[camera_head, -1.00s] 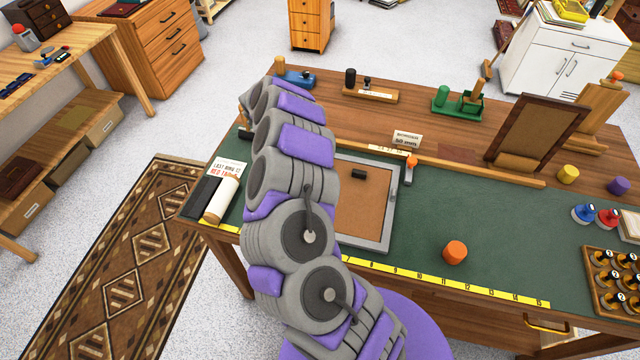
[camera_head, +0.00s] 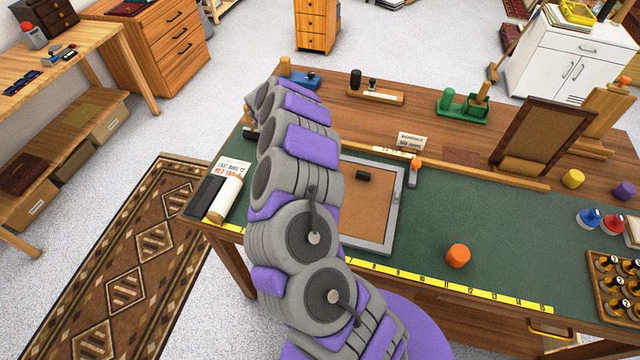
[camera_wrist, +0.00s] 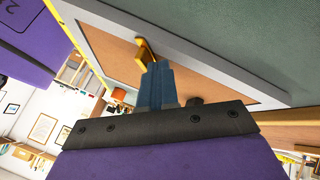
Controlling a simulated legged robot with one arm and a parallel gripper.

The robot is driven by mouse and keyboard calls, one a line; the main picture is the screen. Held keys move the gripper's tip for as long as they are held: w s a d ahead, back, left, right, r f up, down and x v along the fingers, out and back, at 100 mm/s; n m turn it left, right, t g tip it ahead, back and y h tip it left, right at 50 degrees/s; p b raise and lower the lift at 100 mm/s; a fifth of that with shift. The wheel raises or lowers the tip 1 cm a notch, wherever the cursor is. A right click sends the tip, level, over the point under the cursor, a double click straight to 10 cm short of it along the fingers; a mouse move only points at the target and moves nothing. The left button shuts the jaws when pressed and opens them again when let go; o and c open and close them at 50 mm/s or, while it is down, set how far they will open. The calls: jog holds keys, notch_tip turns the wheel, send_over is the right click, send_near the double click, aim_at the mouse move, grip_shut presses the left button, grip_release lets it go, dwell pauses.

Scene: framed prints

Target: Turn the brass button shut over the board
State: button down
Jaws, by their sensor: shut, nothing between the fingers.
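The brown board (camera_head: 365,210) lies inside a grey frame (camera_head: 392,222) on the green bench top, with its left part hidden behind my arm in the head view. In the wrist view the board (camera_wrist: 105,48) and the frame (camera_wrist: 215,62) fill the upper part. The brass button (camera_wrist: 146,52) sits at the frame's inner edge, and part of it shows against the board. My gripper (camera_wrist: 158,70) is shut and empty, with its blue fingertips right by the button. I cannot tell whether they touch it. My arm hides the gripper and the button in the head view.
A black piece (camera_head: 363,175) lies on the board. An orange-topped tool (camera_head: 414,170) stands just right of the frame. A paper roll (camera_head: 226,198) lies left of my arm, and a wooden rail runs behind.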

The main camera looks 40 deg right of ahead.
jog(key=shift+a, duration=0.1)
dwell(0.5)
jog(key=shift+s+a, duration=0.25)
jog(key=shift+a, duration=0.4)
jog(key=p+v, duration=0.3)
jog(key=v, duration=1.4)
jog(key=shift+w, duration=0.2)
jog(key=shift+d, duration=0.1)
